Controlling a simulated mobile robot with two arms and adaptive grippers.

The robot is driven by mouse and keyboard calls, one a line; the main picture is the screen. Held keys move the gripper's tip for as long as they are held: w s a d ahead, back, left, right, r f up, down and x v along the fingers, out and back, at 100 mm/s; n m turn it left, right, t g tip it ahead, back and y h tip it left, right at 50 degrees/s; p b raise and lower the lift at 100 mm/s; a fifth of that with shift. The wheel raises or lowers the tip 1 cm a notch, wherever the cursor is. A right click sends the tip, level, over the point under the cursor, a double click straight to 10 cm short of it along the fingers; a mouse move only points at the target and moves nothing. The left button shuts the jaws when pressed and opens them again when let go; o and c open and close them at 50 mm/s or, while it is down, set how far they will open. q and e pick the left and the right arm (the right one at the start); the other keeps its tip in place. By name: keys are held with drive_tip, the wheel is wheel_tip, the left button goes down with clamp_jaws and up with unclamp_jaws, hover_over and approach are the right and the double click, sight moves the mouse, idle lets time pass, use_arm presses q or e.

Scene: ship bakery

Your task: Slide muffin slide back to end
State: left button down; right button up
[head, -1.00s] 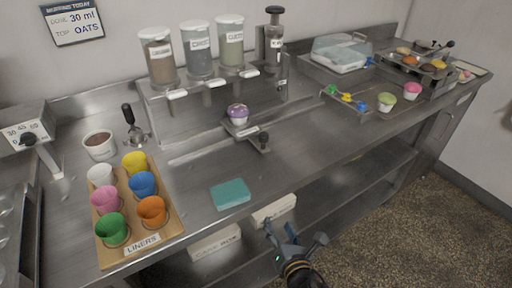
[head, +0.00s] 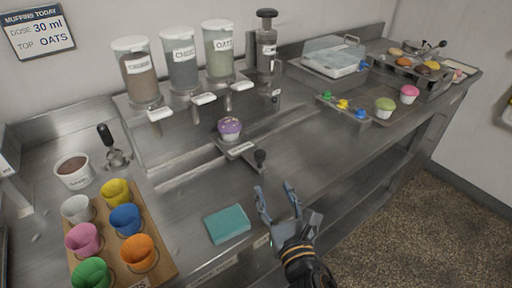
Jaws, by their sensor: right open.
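The muffin slide (head: 240,150) is a small metal carriage on a rail that runs along the counter below the dispensers. A muffin in a purple liner (head: 230,128) sits on it. A dark knob (head: 260,156) stands at its front right corner. The rail (head: 300,117) shows to the right of the slide and also continues to the left. My right gripper (head: 278,204) is open and empty, over the counter's front edge, in front of and slightly right of the knob, and apart from it. My left gripper is not in view.
A teal sponge (head: 228,224) lies left of my right gripper. A wooden liner rack (head: 160,262) with several coloured cups stands at the left front. Dispensers (head: 218,52) stand behind the slide.

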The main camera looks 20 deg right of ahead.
sight(261, 160)
drive_tip(key=shift+w+r, duration=0.1)
drive_tip(key=shift+w, duration=0.3)
drive_tip(key=shift+w+r, duration=0.1)
drive_tip(key=shift+w, duration=0.25)
drive_tip(key=w+p, duration=0.1)
drive_tip(key=w, duration=0.4)
drive_tip(key=shift+d+r, duration=0.1)
drive_tip(key=shift+d, duration=0.05)
drive_tip(key=w, duration=0.5)
drive_tip(key=shift+w+d+p, duration=0.1)
drive_tip(key=shift+w+p, duration=0.2)
drive_tip(key=shift+w+f, duration=0.2)
drive_tip(key=shift+w, duration=0.35)
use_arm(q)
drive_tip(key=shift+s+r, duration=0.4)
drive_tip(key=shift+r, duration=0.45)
use_arm(e)
drive_tip(key=shift+c, duration=1.3)
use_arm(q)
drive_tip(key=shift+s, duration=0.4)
use_arm(e)
clamp_jaws()
